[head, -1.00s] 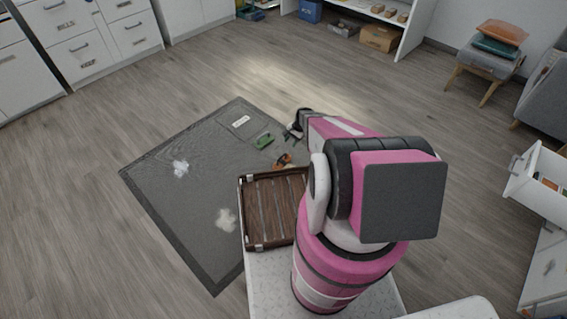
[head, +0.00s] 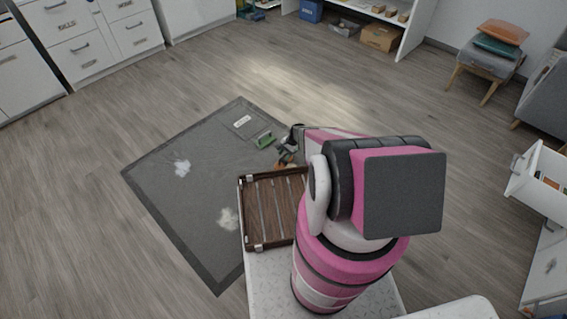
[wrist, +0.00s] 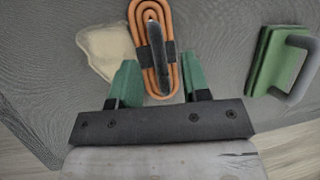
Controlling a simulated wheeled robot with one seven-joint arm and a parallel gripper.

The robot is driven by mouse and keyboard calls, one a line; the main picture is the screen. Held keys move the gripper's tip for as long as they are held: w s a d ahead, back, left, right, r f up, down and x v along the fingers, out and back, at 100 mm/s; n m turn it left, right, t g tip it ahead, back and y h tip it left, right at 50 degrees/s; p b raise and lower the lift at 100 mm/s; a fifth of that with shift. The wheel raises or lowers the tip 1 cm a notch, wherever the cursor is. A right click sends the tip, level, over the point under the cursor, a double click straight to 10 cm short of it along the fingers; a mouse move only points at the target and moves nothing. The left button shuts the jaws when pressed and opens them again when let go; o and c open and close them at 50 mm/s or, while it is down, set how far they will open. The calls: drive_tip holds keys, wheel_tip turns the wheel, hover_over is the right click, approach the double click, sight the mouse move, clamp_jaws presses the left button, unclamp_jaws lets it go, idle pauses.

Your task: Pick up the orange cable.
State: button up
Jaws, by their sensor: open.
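The orange cable (wrist: 172,32) is a coiled oval bundle with a dark strap along its middle, lying on the dark mat. In the wrist view its near end reaches between the two green fingers of my gripper (wrist: 159,62). My gripper is open, with one finger on each side of the coil and nothing clamped. I cannot tell how high the fingers are above the mat. In the head view the orange cable (head: 281,163) is small and partly hidden beside my gripper (head: 288,146).
A green block-like item with a grey handle (wrist: 262,63) lies right of the cable. A pale stain (wrist: 105,48) is on its left. The dark mat (head: 190,210) has white patches and free room. A brown slatted tray (head: 242,210) is close to the cable.

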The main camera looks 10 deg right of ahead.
drive_tip(key=x, duration=0.2)
drive_tip(key=shift+a+f, duration=0.15)
drive_tip(key=shift+f, duration=0.15)
drive_tip(key=shift+c, duration=0.2)
clamp_jaws()
drive_tip(key=shift+r, duration=0.2)
